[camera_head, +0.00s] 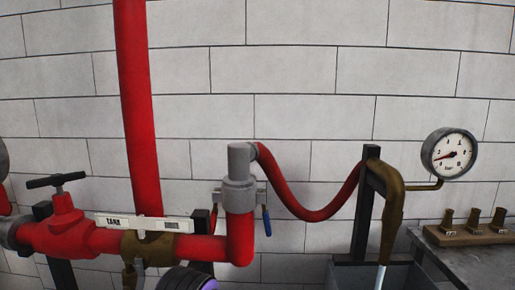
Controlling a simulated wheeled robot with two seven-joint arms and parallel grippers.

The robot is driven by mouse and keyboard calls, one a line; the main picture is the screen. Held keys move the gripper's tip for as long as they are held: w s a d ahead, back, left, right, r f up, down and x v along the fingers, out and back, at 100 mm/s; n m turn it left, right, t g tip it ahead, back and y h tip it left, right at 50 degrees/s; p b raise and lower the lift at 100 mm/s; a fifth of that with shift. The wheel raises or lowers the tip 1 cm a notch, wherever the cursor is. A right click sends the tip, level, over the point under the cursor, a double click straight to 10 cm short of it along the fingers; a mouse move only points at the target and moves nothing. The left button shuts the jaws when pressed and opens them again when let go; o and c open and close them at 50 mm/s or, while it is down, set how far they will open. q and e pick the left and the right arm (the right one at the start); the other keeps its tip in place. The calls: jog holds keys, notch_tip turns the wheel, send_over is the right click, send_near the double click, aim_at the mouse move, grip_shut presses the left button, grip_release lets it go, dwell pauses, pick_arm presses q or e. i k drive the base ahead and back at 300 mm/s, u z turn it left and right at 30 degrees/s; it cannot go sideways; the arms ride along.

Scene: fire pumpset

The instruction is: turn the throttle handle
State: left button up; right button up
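No part is marked as the throttle handle, so I cannot tell for certain which it is. A black T-shaped handle (55,181) sits on top of a red valve body (62,215) at the left. A small blue lever (267,221) hangs down at the right side of the grey fitting (239,183) in the middle.
A tall red pipe (137,110) rises left of centre, behind a white TANK label (145,223). A red hose (310,214) sags toward a brown bent pipe (391,205). A gauge (448,154) and a wooden block (470,236) with brass fittings are at right.

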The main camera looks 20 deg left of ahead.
aim_at(57, 179)
jog(key=z, duration=0.05)
jog(key=k, duration=0.5)
jog(key=z, duration=1.85)
jog(key=k, duration=1.15)
jog(key=u, duration=1.4)
